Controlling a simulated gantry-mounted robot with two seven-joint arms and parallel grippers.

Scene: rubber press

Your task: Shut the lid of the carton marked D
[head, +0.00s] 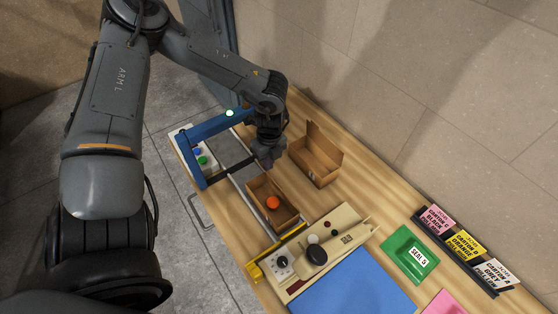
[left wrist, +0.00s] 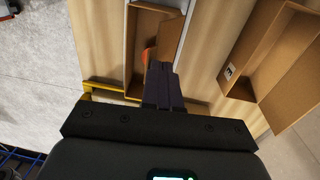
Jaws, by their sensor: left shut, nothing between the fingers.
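Two brown cartons stand on the wooden bench. The nearer carton (head: 285,221) is open at least in part and has an orange ball (head: 272,203) in it; it also shows in the left wrist view (left wrist: 133,50), where the ball is partly hidden. The farther carton (head: 318,171) is open, with its lid raised; it also shows in the left wrist view (left wrist: 270,45) with a small label (left wrist: 230,70) too small to read. I cannot tell which carton is D. My left gripper (head: 267,162) is shut and empty, just above the nearer carton's far end. My right gripper is out of view.
A blue frame (head: 205,128) stands at the bench's left end. A cream device with a black knob (head: 317,255) and a blue mat (head: 352,287) lie nearer. Bare wood lies beyond the farther carton.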

